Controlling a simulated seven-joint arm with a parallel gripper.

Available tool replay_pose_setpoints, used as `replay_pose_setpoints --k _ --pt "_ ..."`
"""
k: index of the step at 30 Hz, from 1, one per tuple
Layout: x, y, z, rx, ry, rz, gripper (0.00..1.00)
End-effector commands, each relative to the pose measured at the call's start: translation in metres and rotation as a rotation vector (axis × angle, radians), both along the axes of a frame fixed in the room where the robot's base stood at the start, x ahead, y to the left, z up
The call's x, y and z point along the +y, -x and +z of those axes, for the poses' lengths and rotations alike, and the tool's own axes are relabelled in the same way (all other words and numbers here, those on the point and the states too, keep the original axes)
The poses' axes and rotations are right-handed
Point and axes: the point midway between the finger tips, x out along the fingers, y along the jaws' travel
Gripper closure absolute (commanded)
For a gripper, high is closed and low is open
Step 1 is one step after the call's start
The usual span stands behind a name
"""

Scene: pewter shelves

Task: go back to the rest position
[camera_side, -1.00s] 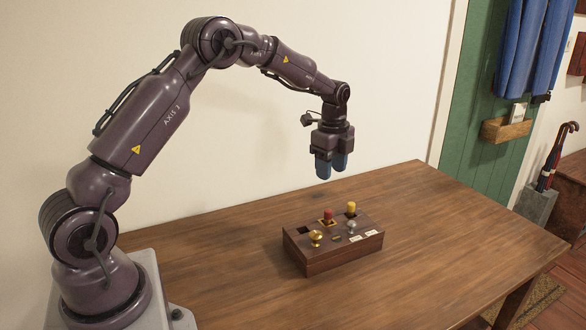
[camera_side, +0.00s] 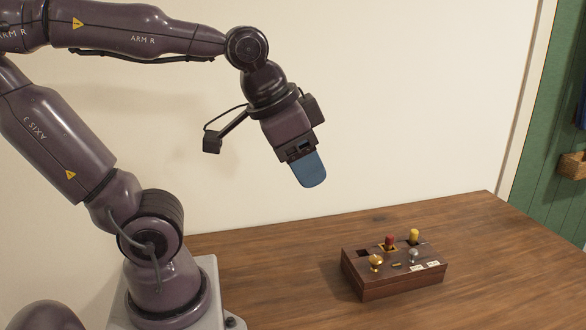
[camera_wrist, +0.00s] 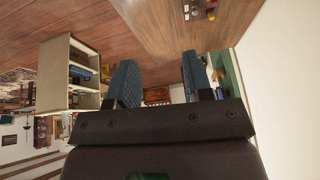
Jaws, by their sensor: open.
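My gripper (camera_side: 308,170) hangs in the air above the table, tilted down and to the right, with blue fingers. It is up and to the left of the wooden box and touches nothing. In the wrist view its two fingers (camera_wrist: 160,85) stand apart with nothing between them. The dark wooden box (camera_side: 395,278) sits on the table with a red piece (camera_side: 390,242), a yellow piece (camera_side: 414,236), a gold knob (camera_side: 376,261) and a silver knob (camera_side: 413,254) on its top. Part of the box shows at the top of the wrist view (camera_wrist: 198,10).
The wooden table (camera_side: 290,270) is bare around the box. A plain cream wall (camera_side: 400,100) stands behind it. A green panel (camera_side: 555,120) with a small wooden holder (camera_side: 573,165) is at the far right. A pale shelf unit (camera_wrist: 58,75) shows in the wrist view.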

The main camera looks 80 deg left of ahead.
Motion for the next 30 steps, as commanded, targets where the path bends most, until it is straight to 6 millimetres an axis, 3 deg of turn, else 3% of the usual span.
replay_pose_setpoints --k 6,30 --pt "-0.005 0.019 -0.008 -0.033 0.052 0.071 0.54" --pt "-0.004 0.019 -0.008 -0.033 0.051 0.072 0.54"
